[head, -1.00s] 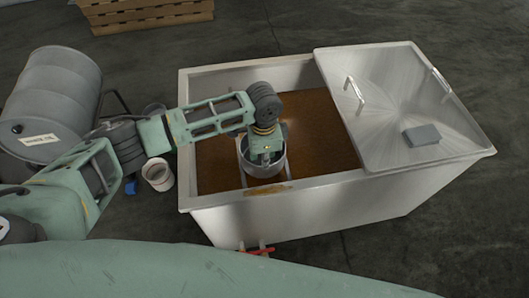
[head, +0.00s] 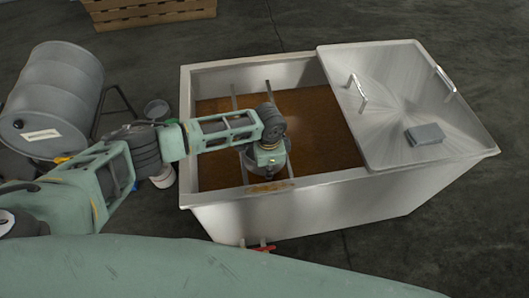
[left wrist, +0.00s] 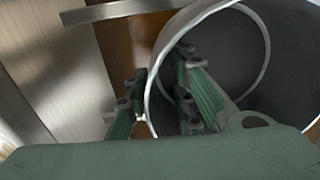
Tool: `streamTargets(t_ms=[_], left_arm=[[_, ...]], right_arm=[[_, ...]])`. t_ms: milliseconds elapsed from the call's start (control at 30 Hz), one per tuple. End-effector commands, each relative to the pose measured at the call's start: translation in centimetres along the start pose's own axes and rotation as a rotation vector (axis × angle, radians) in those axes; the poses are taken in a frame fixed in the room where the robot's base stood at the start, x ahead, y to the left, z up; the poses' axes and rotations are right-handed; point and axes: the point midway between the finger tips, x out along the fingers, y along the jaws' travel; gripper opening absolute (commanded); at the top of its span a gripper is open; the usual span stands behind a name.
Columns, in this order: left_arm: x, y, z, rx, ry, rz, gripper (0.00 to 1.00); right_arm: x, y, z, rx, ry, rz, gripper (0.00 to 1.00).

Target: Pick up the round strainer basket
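The round strainer basket (left wrist: 237,48) is a grey metal cylinder with a bright rim, seen from above in the left wrist view. In the head view my arm hides most of it, over the open part of the tank (head: 225,214). My left gripper (left wrist: 158,105) straddles the basket's wall. One finger is outside the rim and the other is inside the basket. A gap shows between the fingers, and they look open. In the head view the left gripper (head: 268,172) points down at the basket. My right gripper is not in view.
Two metal rails (head: 237,100) span the tank above brown liquid (head: 325,135). A metal lid (head: 395,110) covers the right part, with handles and a grey block (head: 424,134).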

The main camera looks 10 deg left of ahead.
Motion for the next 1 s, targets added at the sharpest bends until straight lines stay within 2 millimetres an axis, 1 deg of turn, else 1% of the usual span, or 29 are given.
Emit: streamTargets(t_ms=[33, 200, 233, 767, 867, 1000], left_arm=[[0.0, 0.0, 0.0, 0.0, 0.0, 0.0, 0.16], [0.0, 0.0, 0.0, -0.001, 0.0, 0.0, 0.01], [0.0, 0.0, 0.0, -0.001, 0.0, 0.0, 0.0], [-0.1, -0.1, 0.0, -0.001, 0.001, -0.001, 0.0], [-0.3, -0.1, 0.0, -0.001, 0.001, -0.001, 0.0], [-1.2, 0.0, 0.0, -0.001, 0.001, 0.0, 0.0]], right_arm=[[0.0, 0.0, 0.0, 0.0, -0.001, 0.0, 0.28], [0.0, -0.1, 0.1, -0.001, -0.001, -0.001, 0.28], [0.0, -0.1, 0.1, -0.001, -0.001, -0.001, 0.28], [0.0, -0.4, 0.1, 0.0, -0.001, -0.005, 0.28], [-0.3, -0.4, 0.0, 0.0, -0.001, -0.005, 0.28], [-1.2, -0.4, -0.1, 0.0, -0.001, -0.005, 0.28]])
